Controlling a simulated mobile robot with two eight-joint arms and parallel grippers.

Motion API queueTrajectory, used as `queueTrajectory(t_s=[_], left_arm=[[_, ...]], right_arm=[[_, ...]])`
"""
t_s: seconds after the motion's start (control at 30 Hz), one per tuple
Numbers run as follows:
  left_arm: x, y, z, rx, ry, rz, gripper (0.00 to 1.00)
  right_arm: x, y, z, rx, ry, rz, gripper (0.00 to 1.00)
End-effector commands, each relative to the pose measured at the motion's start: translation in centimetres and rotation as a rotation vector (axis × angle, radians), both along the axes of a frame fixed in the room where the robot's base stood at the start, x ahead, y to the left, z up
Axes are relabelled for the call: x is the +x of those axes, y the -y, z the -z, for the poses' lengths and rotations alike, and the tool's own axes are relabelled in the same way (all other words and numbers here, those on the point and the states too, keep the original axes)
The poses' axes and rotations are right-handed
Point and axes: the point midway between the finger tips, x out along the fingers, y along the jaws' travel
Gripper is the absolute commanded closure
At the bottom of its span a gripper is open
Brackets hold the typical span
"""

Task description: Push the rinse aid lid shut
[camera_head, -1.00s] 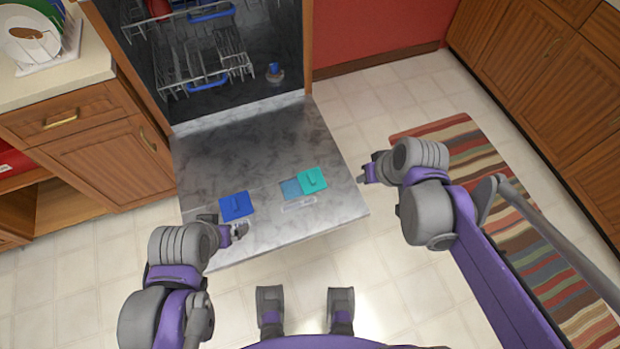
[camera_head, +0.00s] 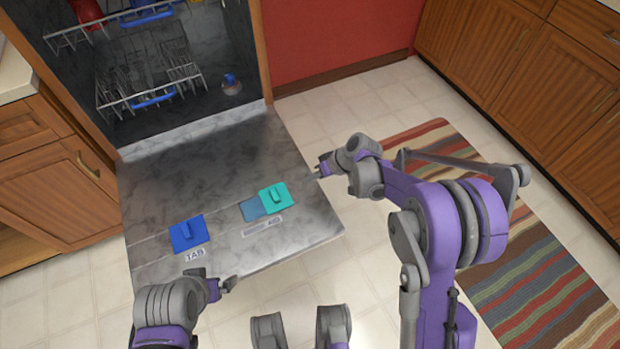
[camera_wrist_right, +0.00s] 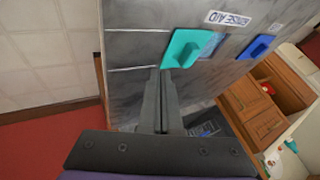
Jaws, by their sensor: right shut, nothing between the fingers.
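The teal rinse aid lid (camera_head: 275,197) lies on the inner face of the lowered dishwasher door (camera_head: 190,170). It is slid to the right, leaving the bluish rinse aid compartment (camera_head: 254,209) uncovered on its left. In the right wrist view, the teal lid (camera_wrist_right: 190,47) is just beyond my fingertips; I cannot tell whether they touch it. My right gripper (camera_head: 321,168) is shut and empty, by the door's right edge, right of the lid in the head view. My left gripper (camera_head: 229,284) is near the door's front edge; its jaws are too small to read.
A blue lid (camera_head: 189,233) above a "TAB" label sits left on the door. The dishwasher's racks (camera_head: 150,95) stand behind it. A striped rug (camera_head: 520,280) lies on the floor at right, before wooden cabinets (camera_head: 520,75).

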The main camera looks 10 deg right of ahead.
Motion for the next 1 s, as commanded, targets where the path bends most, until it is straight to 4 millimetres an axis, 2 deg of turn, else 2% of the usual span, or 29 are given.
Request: queueTrajectory(t_s=[0.03,0.27,0.4,0.53,1.0], left_arm=[[0.1,0.0,0.6,0.0,-0.002,0.0,0.0],[0.2,0.0,2.0,0.0,-0.006,0.0,0.0],[0.3,0.0,2.3,0.0,-0.007,0.0,0.0],[0.3,0.0,2.4,0.0,-0.007,0.0,0.0],[0.3,0.0,2.5,0.0,-0.007,0.0,0.0]], right_arm=[[0.3,-0.7,1.3,0.0,0.0,-0.002,1.0],[1.3,-3.5,5.1,-0.001,0.0,-0.001,1.0],[0.6,-5.5,5.0,-0.001,0.0,-0.001,1.0],[0.2,-6.7,4.9,-0.002,-0.001,-0.001,1.0],[0.0,-7.3,4.8,-0.001,-0.001,0.001,1.0]])
